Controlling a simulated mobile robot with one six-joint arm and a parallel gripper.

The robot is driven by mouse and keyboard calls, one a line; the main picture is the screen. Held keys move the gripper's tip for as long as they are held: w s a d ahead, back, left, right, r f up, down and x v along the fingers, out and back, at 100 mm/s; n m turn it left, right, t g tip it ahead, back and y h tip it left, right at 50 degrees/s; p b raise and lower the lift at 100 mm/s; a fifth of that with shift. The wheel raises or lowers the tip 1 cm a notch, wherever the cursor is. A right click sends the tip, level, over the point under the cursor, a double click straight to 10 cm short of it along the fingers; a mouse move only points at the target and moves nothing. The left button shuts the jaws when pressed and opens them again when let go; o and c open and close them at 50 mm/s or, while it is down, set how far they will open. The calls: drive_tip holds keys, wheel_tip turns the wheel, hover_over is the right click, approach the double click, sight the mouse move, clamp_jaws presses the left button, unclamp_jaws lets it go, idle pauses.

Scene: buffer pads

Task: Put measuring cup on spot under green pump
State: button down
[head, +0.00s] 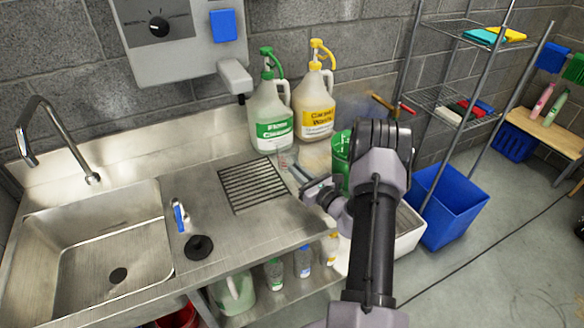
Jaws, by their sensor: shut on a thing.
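A jug with a green pump (270,62) and a green label (274,131) stands at the back of the steel counter. A small clear measuring cup (286,158) is just in front of its base, toward the right. My gripper (292,167) reaches in from the right and is shut on the cup. The cup is small and partly hidden by the fingers, so I cannot tell whether it touches the counter. No marked spot is clear to see under the green pump.
A jug with a yellow pump (315,105) stands right of the green one. A slatted drain grate (253,185) lies in front of them. A green container (341,152) is partly behind my arm. The sink (95,240) is at left, a wall dispenser (165,35) above.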

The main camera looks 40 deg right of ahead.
drive_tip(key=w+d, duration=0.1)
drive_tip(key=w, duration=0.1)
drive_tip(key=w+d+b, duration=0.1)
drive_tip(key=w, duration=0.1)
drive_tip(key=w+d+f, duration=0.1)
drive_tip(key=w, duration=0.1)
drive_tip(key=shift+w+d, duration=0.1)
drive_tip(key=shift+d, duration=0.2)
drive_tip(key=shift+w+d+f+b, duration=0.15)
drive_tip(key=shift+w+b, duration=0.1)
drive_tip(key=shift+b, duration=0.15)
drive_tip(key=shift+f+b, duration=0.65)
drive_tip(key=shift+f, duration=0.85)
drive_tip(key=shift+f, duration=0.2)
drive_tip(key=c, duration=1.5)
unclamp_jaws()
